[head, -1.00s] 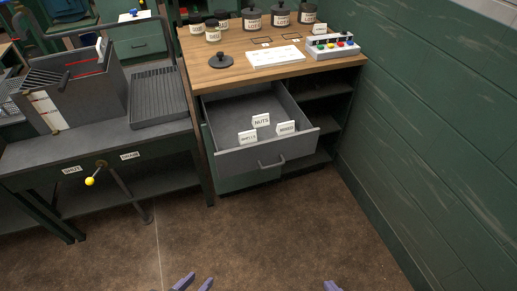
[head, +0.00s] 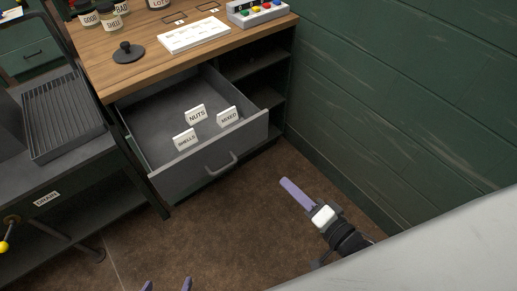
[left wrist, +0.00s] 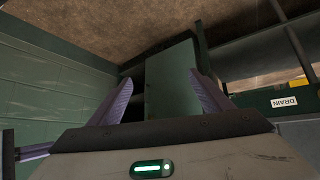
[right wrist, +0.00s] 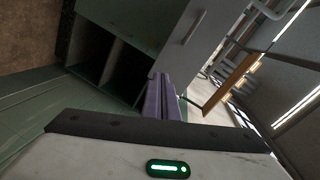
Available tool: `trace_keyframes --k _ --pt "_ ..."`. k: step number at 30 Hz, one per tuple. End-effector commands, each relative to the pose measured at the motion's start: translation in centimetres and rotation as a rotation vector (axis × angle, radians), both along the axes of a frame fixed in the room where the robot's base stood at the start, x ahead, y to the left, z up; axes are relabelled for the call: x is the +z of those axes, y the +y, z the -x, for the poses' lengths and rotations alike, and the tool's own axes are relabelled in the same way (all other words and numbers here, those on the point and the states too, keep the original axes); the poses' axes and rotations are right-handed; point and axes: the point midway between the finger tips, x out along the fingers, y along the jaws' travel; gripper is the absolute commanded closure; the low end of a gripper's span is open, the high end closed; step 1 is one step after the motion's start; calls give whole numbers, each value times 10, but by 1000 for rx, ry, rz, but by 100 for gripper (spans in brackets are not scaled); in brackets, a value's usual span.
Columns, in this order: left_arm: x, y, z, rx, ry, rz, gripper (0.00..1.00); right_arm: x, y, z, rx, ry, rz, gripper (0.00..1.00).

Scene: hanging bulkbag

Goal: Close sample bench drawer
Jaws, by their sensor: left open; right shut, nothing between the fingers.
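The sample bench drawer (head: 212,157) is pulled out of the wooden-topped bench, with its bar handle (head: 221,164) on the grey front. White cards reading NUTS (head: 196,114), SHELLS (head: 185,139) and MIXED (head: 228,117) stand inside it. My right gripper (head: 284,181) is shut and empty, to the right of the drawer front and apart from it. In the right wrist view its fingers (right wrist: 165,82) are together, below a grey drawer front (right wrist: 183,38). My left gripper (head: 167,285) is open and empty at the bottom edge of the head view; its fingers also show spread in the left wrist view (left wrist: 160,88).
The bench top (head: 140,77) holds a black lid (head: 128,53), a white card, jars and a button box (head: 258,12). A green wall (head: 400,90) bounds the right. A dark DRAIN stand (head: 60,190) is at left. Floor before the drawer is clear.

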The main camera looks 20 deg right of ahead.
Motion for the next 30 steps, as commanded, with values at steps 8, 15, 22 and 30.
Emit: trace_keyframes --k 8,15,22,30 --pt "-10 -4 -10 -3 -25 6 27 18 -10 -17 0 -73 -384 100" --pt "-4 -4 -18 -1 -42 7 27 23 -3 -42 1 -80 -416 100" --pt "-6 -3 -18 0 -43 6 27 22 13 -90 1 -78 -413 100" --pt "-11 -3 -15 0 -36 5 27 22 28 -134 1 -76 -414 100"
